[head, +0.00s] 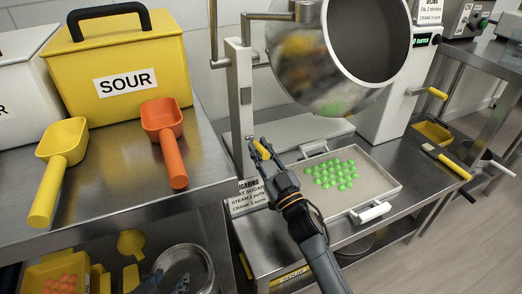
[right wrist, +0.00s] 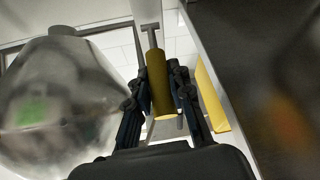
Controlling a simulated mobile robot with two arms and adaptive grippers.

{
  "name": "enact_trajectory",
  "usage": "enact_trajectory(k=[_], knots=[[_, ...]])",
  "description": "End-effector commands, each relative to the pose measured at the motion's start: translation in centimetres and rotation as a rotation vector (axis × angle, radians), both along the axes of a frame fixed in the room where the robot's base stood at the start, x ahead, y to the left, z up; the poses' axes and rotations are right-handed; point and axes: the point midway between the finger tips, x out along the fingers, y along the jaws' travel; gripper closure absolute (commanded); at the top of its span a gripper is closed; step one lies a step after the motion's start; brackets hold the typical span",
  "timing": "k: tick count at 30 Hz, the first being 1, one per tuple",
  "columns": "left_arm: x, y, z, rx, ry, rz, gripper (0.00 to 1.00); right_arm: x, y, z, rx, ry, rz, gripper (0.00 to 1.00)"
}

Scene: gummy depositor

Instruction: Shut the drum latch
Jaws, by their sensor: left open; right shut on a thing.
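The shiny metal drum (head: 300,62) hangs tilted at the upper middle, its open mouth facing right; its rounded shell also shows at the left of the right wrist view (right wrist: 60,105). A yellow latch handle (right wrist: 158,75) on a thin metal rod stands beside the pale post (head: 240,85). My right gripper (head: 258,147) is shut on this handle, its fingers on both sides of it in the right wrist view. The fingers hide much of the handle in the head view. My left gripper (head: 168,284) is at the bottom edge, partly cut off, open and apart from the drum.
A tray (head: 385,178) of green gummies lies below the drum on the steel table. A yellow SOUR bin (head: 125,60), a yellow scoop (head: 62,155) and an orange scoop (head: 165,135) stand on the left counter. A yellow-handled crank (head: 437,93) sticks out at the right.

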Motion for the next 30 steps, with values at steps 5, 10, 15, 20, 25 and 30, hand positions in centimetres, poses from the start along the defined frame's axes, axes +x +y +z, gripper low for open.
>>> enact_trajectory(k=[5,10,15,20,25,30], knots=[[-0.1,0.0,0.4,0.001,0.007,0.000,0.52,0.0,0.0,0.3,-0.002,0.006,0.000,1.00],[-2.7,1.0,-3.2,0.043,0.212,0.012,0.52,0.1,0.1,1.1,-0.014,0.040,0.001,1.00],[-6.2,2.2,-6.6,0.089,0.434,0.026,0.52,0.2,0.1,1.5,-0.028,0.084,0.000,1.00],[-8.6,3.0,-10.5,0.118,0.580,0.033,0.52,0.3,0.1,1.7,-0.041,0.122,0.001,1.00],[-9.7,3.2,-14.4,0.128,0.639,0.033,0.52,0.4,0.2,1.8,-0.048,0.149,0.001,1.00],[-10.7,3.3,-18.1,0.133,0.667,0.029,0.52,0.5,0.2,2.0,-0.055,0.171,0.001,1.00]])
